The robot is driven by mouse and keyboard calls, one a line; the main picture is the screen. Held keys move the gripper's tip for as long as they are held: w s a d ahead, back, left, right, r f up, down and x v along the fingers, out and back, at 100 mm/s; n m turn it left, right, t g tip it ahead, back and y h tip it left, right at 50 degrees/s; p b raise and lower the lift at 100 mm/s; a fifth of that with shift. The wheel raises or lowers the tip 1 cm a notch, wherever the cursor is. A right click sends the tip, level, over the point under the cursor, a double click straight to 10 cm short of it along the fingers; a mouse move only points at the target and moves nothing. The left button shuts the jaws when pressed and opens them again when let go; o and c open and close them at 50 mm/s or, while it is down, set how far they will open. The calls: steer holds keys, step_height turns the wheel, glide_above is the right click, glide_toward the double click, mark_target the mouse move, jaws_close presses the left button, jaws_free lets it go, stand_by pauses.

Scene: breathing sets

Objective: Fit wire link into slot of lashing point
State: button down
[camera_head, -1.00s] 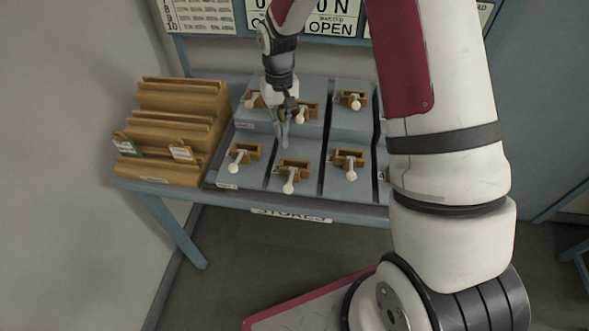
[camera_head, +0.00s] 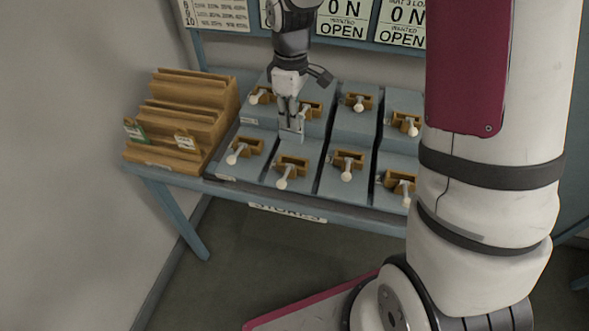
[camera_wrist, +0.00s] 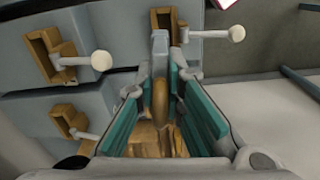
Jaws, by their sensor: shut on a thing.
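My gripper (camera_head: 291,136) points down at the stepped grey stand, in the middle of its left part. In the wrist view its teal-padded fingers (camera_wrist: 158,100) stand on both sides of a narrow tan piece (camera_wrist: 160,103) and are shut on it. I cannot tell whether this piece is the wire link, nor whether it touches the stand. Brown slotted brackets with white-knobbed levers sit on the stand, such as one at the front (camera_head: 293,167) and one at the left (camera_head: 246,147). I cannot single out the lashing point; the fingers partly hide the bracket behind them.
A stepped wooden rack (camera_head: 190,105) with small green and white tags stands left of the grey stand. The blue bench edge (camera_head: 230,190) runs along the front. A board with printed signs (camera_head: 345,22) is behind. My own arm covers the right side.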

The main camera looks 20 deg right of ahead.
steer(key=shift+s+r+n, duration=0.2)
steer(key=shift+s+n, duration=0.3)
steer(key=shift+n, duration=0.1)
steer(key=p, duration=0.1)
glide_toward(292, 166)
steer(key=f, duration=0.2)
steer(key=w+f, duration=0.1)
steer(key=f, duration=0.1)
steer(key=w+d+f, duration=0.1)
steer(key=shift+f, duration=0.4)
steer(key=shift+f, duration=0.2)
steer(key=c, duration=1.7)
jaws_free()
steer(key=shift+r, duration=0.1)
